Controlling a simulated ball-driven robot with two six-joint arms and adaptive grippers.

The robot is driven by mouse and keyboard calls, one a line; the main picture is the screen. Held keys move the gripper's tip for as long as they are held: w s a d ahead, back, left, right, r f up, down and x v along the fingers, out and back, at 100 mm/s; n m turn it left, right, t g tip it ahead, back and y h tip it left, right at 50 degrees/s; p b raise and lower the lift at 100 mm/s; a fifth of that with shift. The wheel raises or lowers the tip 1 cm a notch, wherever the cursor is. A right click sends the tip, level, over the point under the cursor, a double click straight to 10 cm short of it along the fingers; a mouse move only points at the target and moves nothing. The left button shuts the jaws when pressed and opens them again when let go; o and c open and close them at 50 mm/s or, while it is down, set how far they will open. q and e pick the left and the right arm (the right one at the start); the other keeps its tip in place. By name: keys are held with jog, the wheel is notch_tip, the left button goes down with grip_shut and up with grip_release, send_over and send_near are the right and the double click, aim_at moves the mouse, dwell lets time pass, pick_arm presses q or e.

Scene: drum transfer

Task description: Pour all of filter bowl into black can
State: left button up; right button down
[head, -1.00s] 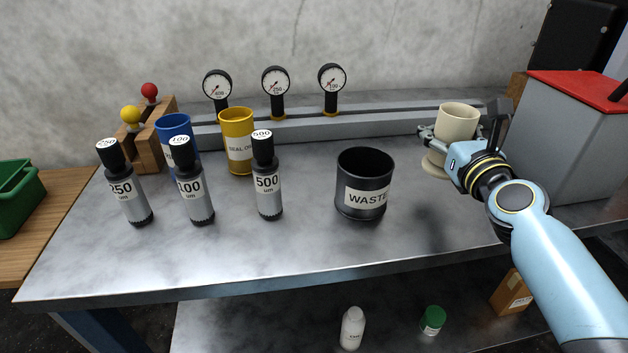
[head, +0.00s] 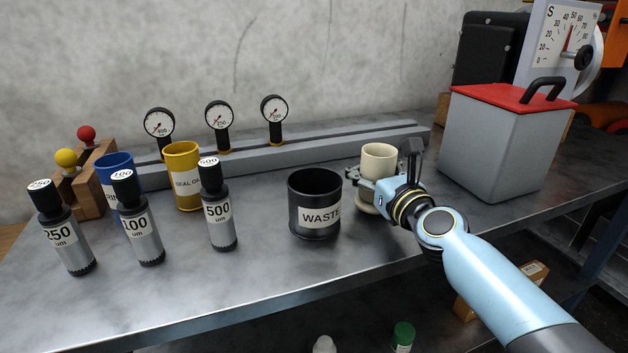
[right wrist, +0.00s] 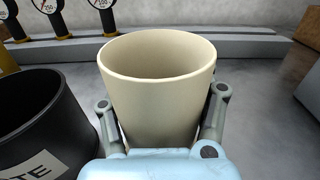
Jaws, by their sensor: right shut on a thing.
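The filter bowl is a cream cup (head: 379,160) with a flared foot. My right gripper (head: 382,186) is shut around its side and holds it upright, just right of the black can. In the right wrist view the bowl (right wrist: 158,95) stands between the two fingers (right wrist: 162,115). Its bare inner wall shows, but its contents are hidden. The black can (head: 314,228), labelled WASTE, stands upright with its mouth open on the bench. It also shows at the left of the right wrist view (right wrist: 40,120), apart from the bowl. My left gripper is not in view.
Left of the can stand a 500 um bottle (head: 218,212), a yellow can (head: 183,180), a blue can (head: 112,170) and further bottles. A rail (head: 290,158) with gauges runs behind. A grey red-lidded box (head: 500,145) stands at right. The front bench strip is clear.

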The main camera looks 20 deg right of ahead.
jog(key=shift+a+r, duration=0.1)
jog(key=shift+r, duration=0.1)
jog(key=shift+a+r+n, duration=0.3)
jog(key=shift+a+n, duration=0.1)
jog(key=shift+n, duration=0.6)
jog(key=a+r+n+p, duration=0.3)
jog(key=r+n+p, duration=0.1)
jog(key=r+n, duration=0.3)
jog(key=shift+n+p, duration=0.4)
jog(key=shift+s+f+n+b, duration=0.1)
jog(key=shift+f+n+b, duration=0.25)
jog(key=shift+n+b, duration=0.85)
jog(key=shift+f+b, duration=0.1)
jog(key=shift+b, duration=0.6)
jog(key=shift+f+n+b, duration=0.35)
jog(key=shift+n+b, duration=0.75)
jog(key=shift+b, duration=0.75)
